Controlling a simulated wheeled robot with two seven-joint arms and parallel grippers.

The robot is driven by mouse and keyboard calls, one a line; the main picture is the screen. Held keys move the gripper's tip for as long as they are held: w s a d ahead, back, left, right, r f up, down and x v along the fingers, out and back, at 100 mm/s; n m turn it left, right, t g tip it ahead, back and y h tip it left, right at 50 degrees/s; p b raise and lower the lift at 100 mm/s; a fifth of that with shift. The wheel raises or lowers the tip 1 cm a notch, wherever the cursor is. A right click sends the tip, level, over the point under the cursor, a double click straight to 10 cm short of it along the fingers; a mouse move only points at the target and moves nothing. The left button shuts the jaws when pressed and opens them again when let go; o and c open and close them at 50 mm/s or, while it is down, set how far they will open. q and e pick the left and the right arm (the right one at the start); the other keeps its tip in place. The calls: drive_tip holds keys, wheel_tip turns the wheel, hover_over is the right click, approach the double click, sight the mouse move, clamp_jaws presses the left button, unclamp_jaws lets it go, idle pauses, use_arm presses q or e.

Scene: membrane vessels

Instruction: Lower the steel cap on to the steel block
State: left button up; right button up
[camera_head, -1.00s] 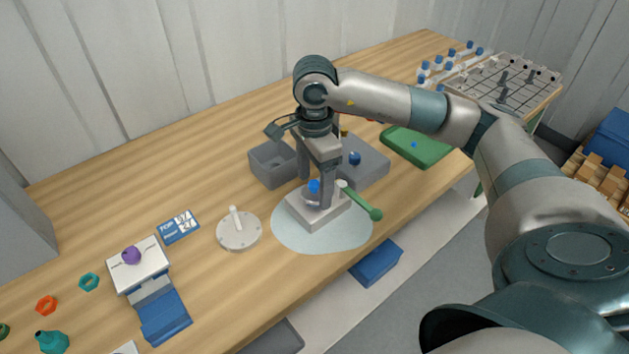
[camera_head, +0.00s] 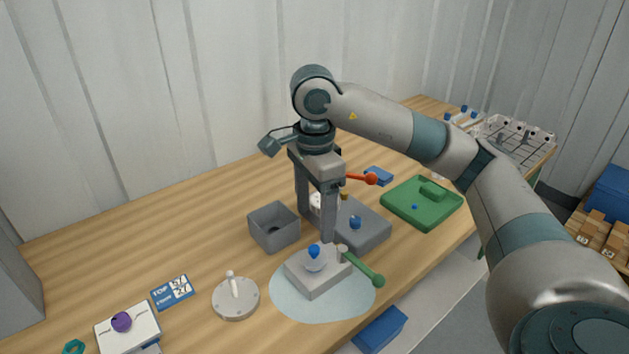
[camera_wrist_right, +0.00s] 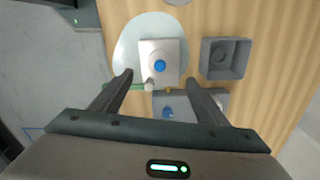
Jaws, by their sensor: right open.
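The pale grey steel block (camera_head: 312,284) sits on a round light-blue mat (camera_head: 290,307). On its top is a small round pale piece with a blue knob (camera_head: 314,251), which looks like the steel cap; whether it is fully seated cannot be told. A green-handled lever (camera_head: 362,267) sticks out from the block's right side. My right gripper (camera_head: 315,222) is open and empty, with its fingers above and slightly behind the block. The right wrist view shows the blue knob (camera_wrist_right: 160,66) between and beyond the open fingers (camera_wrist_right: 159,78). My left gripper is not in view.
A grey open box (camera_head: 274,227) stands behind the block. A grey tray (camera_head: 372,232) with a blue knob and a green tray (camera_head: 440,210) lie right. A round grey disc with a white handle (camera_head: 236,300) lies left. A red handle (camera_head: 362,178) shows behind the gripper.

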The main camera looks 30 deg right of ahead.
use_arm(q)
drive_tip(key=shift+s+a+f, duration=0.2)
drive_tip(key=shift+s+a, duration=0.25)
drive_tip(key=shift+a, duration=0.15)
use_arm(e)
wheel_tip(320, 180, up, 8)
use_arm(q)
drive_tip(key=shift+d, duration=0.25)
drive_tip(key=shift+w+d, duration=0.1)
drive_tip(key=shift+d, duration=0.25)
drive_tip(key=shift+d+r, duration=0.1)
